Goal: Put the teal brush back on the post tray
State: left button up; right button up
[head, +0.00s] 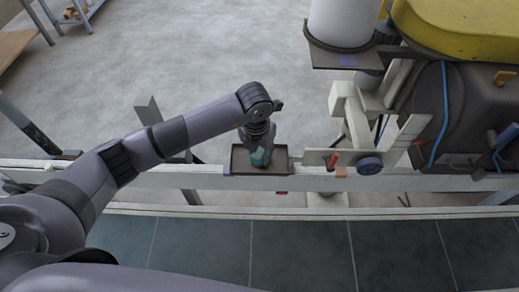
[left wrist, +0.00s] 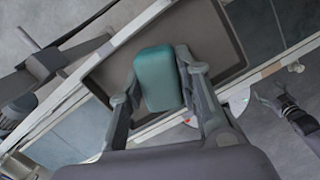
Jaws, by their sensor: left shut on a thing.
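The teal brush (left wrist: 158,80) is a teal block between the two fingers of my left gripper (left wrist: 158,84), which is shut on it. In the head view a small teal part of the brush (head: 258,158) shows below my left gripper (head: 260,153). The post tray (head: 240,160) is a shallow dark tray with a raised rim at the white rail. The brush is over the tray in both views; I cannot tell whether it touches the tray floor. The tray also fills the upper middle of the left wrist view (left wrist: 205,30).
A white rail (head: 210,178) runs across in front of the tray. To the right are a plate with a blue knob (head: 369,165) and an orange-handled item (head: 334,160). A dark machine with a yellow top (head: 455,30) and a white roll (head: 342,20) stand at the right.

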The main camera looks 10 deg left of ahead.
aim_at(258, 154)
pick_arm(q)
jog(key=shift+f, duration=0.15)
jog(key=o, duration=1)
jog(key=shift+o, duration=0.5)
notch_tip(258, 154, up, 12)
jog(key=s+b, duration=0.1)
jog(key=b, duration=0.2)
jog(key=shift+s, duration=0.2)
jog(key=shift+a, duration=0.1)
